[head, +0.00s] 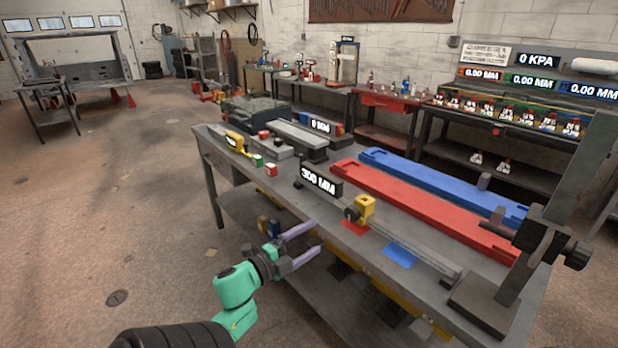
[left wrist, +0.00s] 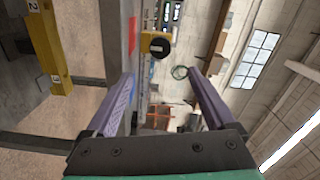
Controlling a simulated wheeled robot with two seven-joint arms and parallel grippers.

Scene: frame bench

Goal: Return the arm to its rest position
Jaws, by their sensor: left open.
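My left gripper (head: 308,243) is open and empty beside the near long edge of the workbench (head: 335,220). Its two purple fingers point toward the bench and stand apart. In the left wrist view the fingers (left wrist: 160,95) are spread, with nothing between them. My green and black left arm comes in from the bottom left of the head view. My right gripper is not in view.
The bench carries a red rail (head: 420,205), a blue rail (head: 440,180), a yellow block with a black knob (head: 362,208), a "300 MM" display (head: 321,181) and a dark upright stand (head: 560,210). Open floor (head: 130,215) lies to the left.

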